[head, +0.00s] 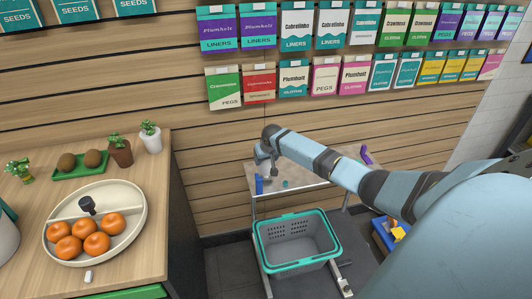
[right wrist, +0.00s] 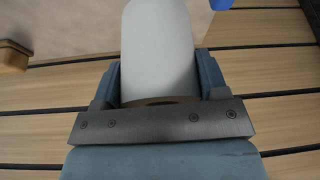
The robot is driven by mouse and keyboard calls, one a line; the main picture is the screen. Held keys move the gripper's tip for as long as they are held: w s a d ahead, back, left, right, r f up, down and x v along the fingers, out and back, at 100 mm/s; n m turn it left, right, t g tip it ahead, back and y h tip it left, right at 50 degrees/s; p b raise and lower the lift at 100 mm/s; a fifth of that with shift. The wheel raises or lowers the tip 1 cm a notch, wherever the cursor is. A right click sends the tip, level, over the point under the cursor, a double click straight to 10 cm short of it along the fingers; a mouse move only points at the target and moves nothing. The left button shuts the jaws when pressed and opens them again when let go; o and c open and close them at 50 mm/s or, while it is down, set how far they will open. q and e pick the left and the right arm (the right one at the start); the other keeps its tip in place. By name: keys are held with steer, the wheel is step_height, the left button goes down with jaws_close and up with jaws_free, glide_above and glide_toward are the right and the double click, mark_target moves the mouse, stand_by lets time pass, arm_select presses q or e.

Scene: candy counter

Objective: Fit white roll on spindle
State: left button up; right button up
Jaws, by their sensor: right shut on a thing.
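The white roll (right wrist: 158,50) shows large in the right wrist view, lengthwise between the two blue-grey fingers of my right gripper (right wrist: 160,78). The gripper is shut on it, and the roll's near end lies close to the dark palm plate. In the head view my right gripper (head: 274,165) is small, over the left part of a small table (head: 312,176); the roll cannot be made out clearly there. I cannot pick out the spindle in either view. My left gripper is not in view.
A blue object (head: 259,186) stands at the table's left edge, and a purple one (head: 365,155) is at its right. A grey basket with teal rim (head: 297,214) is in front. A wooden counter with a plate (head: 130,195) of oranges is at left. Slatted wall behind.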

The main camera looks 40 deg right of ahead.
mark_target(266, 164)
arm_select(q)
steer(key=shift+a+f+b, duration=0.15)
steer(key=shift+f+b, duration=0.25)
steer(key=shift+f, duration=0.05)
arm_select(e)
steer(key=shift+f, duration=0.9)
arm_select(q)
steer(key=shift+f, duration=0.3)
arm_select(e)
steer(key=shift+f, duration=0.6)
steer(key=o, duration=1)
steer(key=shift+r, duration=0.15)
arm_select(q)
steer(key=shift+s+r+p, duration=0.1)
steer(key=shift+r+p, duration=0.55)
steer(key=shift+p, duration=0.55)
arm_select(e)
steer(key=v, duration=1.3)
steer(key=shift+s+a+r, duration=0.1)
steer(key=shift+s+r, duration=0.05)
steer(key=shift+r, duration=0.05)
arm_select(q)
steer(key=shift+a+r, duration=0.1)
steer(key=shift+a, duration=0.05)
